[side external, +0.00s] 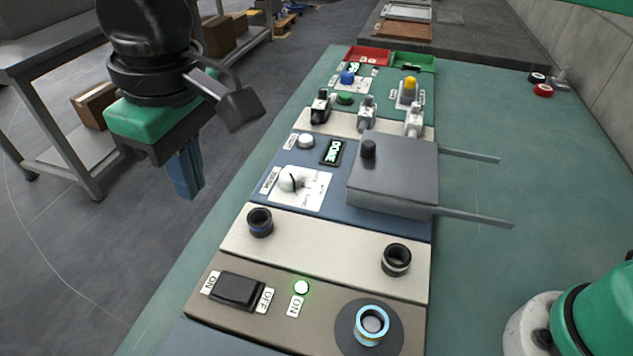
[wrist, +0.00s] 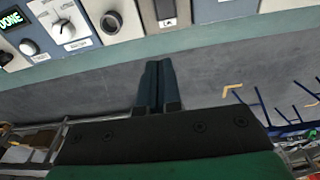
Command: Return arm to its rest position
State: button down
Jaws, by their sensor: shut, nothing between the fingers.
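My gripper (side external: 186,172) hangs at the left in the side external view, pointing down. It is beyond the table's left edge, over the floor, and apart from the panels. Its blue fingers are closed together with nothing between them. In the wrist view the closed fingers (wrist: 158,84) reach up toward the panel edge, with grey floor behind them. The chassis row of panels (side external: 325,225) runs along the green table (side external: 500,285).
A grey box (side external: 392,175) with a dark knob sits on the middle panel, with two rails reaching right. Red (side external: 368,56) and green (side external: 413,61) trays stand at the far end. A metal shelf (side external: 50,75) stands left on the floor. The table right of the panels is mostly clear.

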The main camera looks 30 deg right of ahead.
jog(key=w+d+f+m+t, duration=0.1)
jog(key=d+m+t, duration=0.4)
jog(key=d, duration=1.9)
jog(key=s+d+f+m, duration=0.1)
jog(key=d, duration=0.1)
jog(key=s+d+f+m+t, duration=0.1)
jog(key=d+f, duration=0.1)
jog(key=s+d+f+m, duration=0.1)
jog(key=d, duration=0.2)
jog(key=shift+s+f+m+h, duration=0.3)
jog(key=shift+s+h, duration=0.1)
